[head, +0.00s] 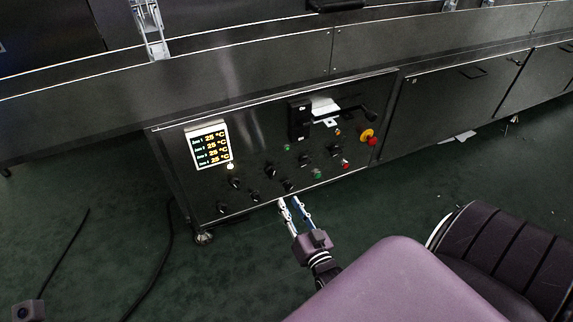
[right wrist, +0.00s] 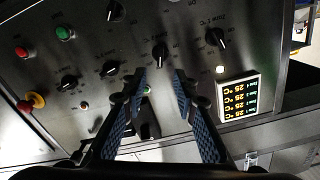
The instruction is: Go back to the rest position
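My right gripper (head: 289,203) is in front of the lower edge of the dryer's control panel (head: 258,150). Its two fingers are apart, with nothing between them. In the right wrist view the fingers of this gripper (right wrist: 158,78) are open, and the panel shows through the gap. A black knob (head: 288,186) is just beyond the fingertips in the head view; I cannot tell how far away it is. A dark block at the bottom left corner may be part of my left arm; no left fingers show.
The panel carries a lit temperature display (head: 209,146) reading 25 °C on several lines, several knobs, and a red-and-yellow emergency stop (head: 368,136). A black handle (head: 300,120) sits higher up. Cables (head: 160,262) lie on the green floor, which has free room below the panel.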

